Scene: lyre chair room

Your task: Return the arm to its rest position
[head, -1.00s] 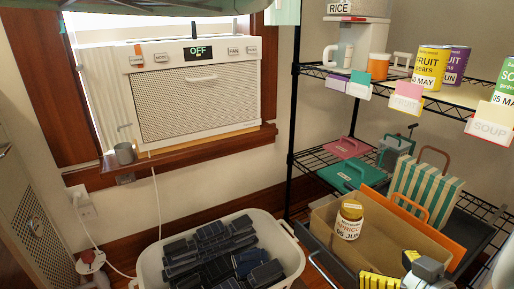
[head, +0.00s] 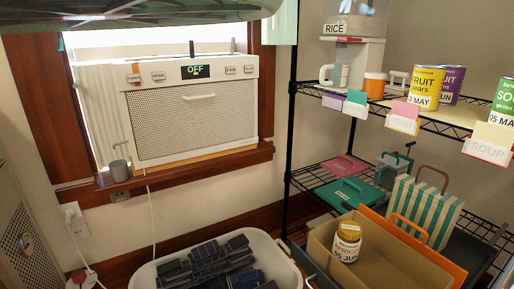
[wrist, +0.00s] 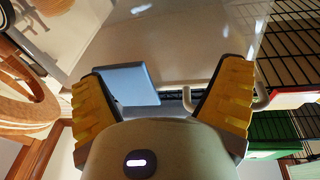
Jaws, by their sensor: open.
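My gripper (wrist: 163,105) shows in the wrist view with its two yellow ridged fingers spread wide apart. It is open and nothing is held between the fingers. A blue flat piece (wrist: 137,85) lies behind the left finger, and I cannot tell what it is part of. My gripper does not show in the head view now.
A wire shelf (head: 290,88) stands at right with cans and labels. On its lower part a cardboard box (head: 385,262) holds an apricot jar (head: 346,242). A white tub (head: 285,262) of dark items stands on the floor. An air conditioner (head: 190,112) fills the window.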

